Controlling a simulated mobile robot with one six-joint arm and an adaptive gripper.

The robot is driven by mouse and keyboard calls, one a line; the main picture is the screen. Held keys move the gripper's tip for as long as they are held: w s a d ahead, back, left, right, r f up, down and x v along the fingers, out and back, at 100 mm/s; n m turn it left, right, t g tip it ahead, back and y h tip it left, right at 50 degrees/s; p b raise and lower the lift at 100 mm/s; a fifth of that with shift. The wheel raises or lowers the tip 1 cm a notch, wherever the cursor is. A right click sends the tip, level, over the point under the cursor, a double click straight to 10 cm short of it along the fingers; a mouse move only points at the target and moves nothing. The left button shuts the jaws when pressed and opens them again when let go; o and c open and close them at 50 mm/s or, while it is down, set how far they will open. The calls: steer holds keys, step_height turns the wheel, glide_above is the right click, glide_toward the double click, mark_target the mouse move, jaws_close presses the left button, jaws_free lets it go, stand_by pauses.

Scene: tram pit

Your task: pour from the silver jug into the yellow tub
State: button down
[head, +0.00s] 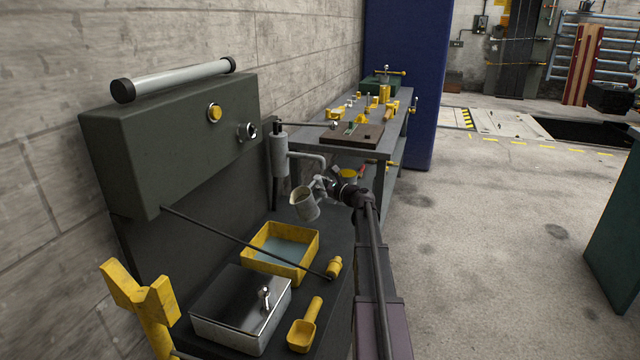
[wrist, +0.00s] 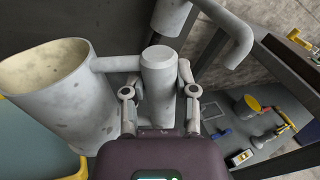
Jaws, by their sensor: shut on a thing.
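The silver jug (head: 306,205) is in the air beyond the far right corner of the yellow tub, tilted a little. In the wrist view the jug (wrist: 62,100) is at left, its mouth open and its inside pale and speckled; I cannot tell what it holds. My gripper (head: 325,187) is shut on the jug's handle, and the wrist view shows the fingers (wrist: 160,92) on both sides of the handle post. The yellow tub (head: 309,246) sits on the dark bench with a flat blue-grey surface inside; its edge shows at lower left in the wrist view (wrist: 76,174).
A grey spout pipe (head: 308,158) stands close behind the jug. A thin dark rod (head: 240,240) crosses over the tub. A metal box (head: 215,308), a yellow scoop (head: 303,330) and a small yellow fitting (head: 334,267) are nearby. Open floor lies to the right.

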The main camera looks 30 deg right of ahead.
mark_target(305, 191)
steer(key=n, duration=0.1)
steer(key=a+n, duration=0.1)
steer(key=n, duration=0.1)
steer(key=shift+s+a+f, duration=0.2)
steer(key=shift+s, duration=0.05)
steer(key=a+n, duration=0.2)
steer(key=n+b, duration=0.1)
steer(key=n, duration=0.1)
steer(key=shift+s+a+f, duration=0.4)
steer(key=shift+w+d+r, duration=0.1)
steer(key=shift+d, duration=0.05)
steer(key=shift+s+a+r+n+p, duration=0.4)
steer(key=shift+a+r+n+p, duration=0.1)
steer(key=shift+a+n, duration=0.35)
steer(key=shift+s+a+r+n+p, duration=0.35)
steer(key=shift+a+r+n+p, duration=0.15)
steer(key=shift+a+n, duration=0.35)
stand_by(4.8)
